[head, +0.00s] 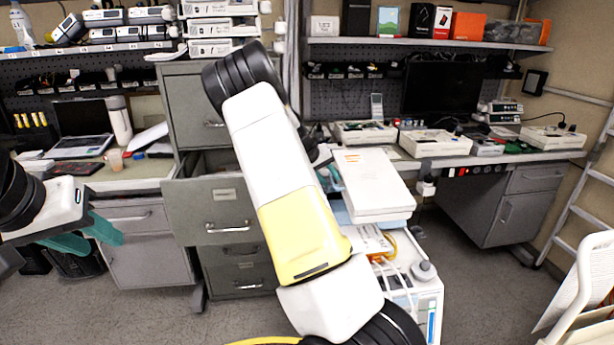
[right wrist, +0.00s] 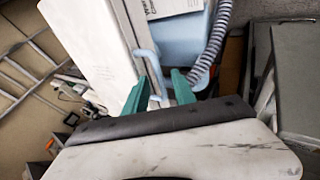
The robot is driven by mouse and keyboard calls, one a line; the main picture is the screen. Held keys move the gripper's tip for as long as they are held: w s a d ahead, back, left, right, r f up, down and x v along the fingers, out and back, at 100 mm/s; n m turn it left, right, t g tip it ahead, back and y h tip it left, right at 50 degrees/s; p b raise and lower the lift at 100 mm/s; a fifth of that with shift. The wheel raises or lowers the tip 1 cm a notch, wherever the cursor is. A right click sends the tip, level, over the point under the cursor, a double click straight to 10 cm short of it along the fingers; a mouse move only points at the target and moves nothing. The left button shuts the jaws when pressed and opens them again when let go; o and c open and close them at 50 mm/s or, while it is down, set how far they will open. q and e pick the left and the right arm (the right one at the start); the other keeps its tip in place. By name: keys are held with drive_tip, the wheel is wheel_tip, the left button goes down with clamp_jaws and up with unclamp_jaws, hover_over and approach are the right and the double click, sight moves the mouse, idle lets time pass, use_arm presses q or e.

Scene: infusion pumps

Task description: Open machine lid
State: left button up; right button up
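The machine (head: 380,240) stands in the middle of the head view, with a thick white lid (head: 375,180) on top. In the right wrist view the lid (right wrist: 95,40) is a long white slab with a light blue handle or latch (right wrist: 148,62) along its edge. My right gripper (right wrist: 158,95) has its teal fingers apart, close to this blue part; contact cannot be told. In the head view my right arm largely hides that gripper. My left gripper (head: 88,238) is at the far left, away from the machine, with its teal fingers apart and nothing between them.
A grey filing cabinet (head: 200,110) with a pulled-out drawer (head: 212,212) stands left of the machine. A bench (head: 470,158) with devices runs behind to the right. A grey corrugated hose (right wrist: 215,45) lies close to my right fingers. A white chair (head: 590,280) is at right.

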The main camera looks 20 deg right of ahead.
drive_tip(key=shift+d+f, duration=0.15)
clamp_jaws()
idle(1.4)
